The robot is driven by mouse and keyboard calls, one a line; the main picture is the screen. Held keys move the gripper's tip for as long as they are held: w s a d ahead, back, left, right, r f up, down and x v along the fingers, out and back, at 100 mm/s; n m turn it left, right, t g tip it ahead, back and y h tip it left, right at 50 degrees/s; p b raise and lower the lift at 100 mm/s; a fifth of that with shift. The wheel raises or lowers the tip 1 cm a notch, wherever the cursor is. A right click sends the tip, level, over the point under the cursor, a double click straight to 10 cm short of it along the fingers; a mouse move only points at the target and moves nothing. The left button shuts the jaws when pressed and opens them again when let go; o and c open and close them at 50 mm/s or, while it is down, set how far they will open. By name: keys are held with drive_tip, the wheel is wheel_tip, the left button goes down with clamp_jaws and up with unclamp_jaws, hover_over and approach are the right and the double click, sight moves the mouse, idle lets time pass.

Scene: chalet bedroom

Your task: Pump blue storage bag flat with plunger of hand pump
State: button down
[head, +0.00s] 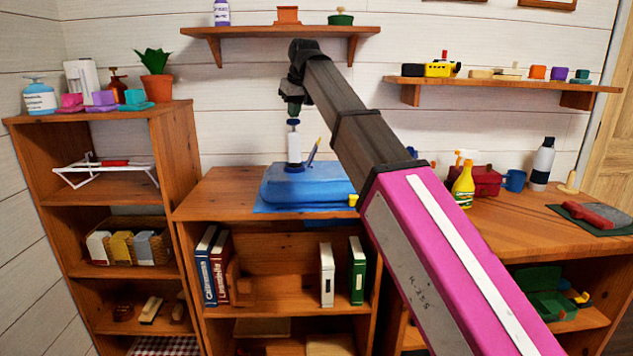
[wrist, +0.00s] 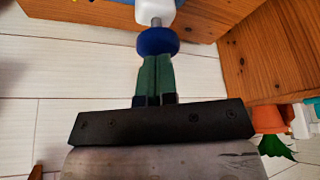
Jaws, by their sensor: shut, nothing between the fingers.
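The blue storage bag (head: 330,183) lies on top of the middle wooden cabinet and still looks puffed up. The hand pump (head: 294,150) stands upright on the bag, with a white body and a blue knob (head: 293,122) on top. In the wrist view the blue knob (wrist: 155,41) sits on a short grey rod above the white pump body (wrist: 155,12). My gripper (head: 293,112) is directly above the knob, pointing down. Its green fingers (wrist: 154,58) are shut with nothing between them. The tips look at or very close to the knob; contact is unclear.
A yellow spray bottle (head: 463,184), a red box (head: 487,181) and a grey bottle (head: 542,164) stand right of the bag. A wall shelf (head: 280,32) is above and behind my gripper. A plant (head: 156,75) stands on the left bookcase.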

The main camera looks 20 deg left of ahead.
sight(294, 122)
drive_tip(key=shift+f, duration=1.35)
drive_tip(key=shift+r, duration=2.45)
drive_tip(key=shift+f, duration=2.95)
drive_tip(key=shift+r, duration=2.45)
drive_tip(key=shift+f, duration=0.1)
drive_tip(key=shift+r, duration=3.1)
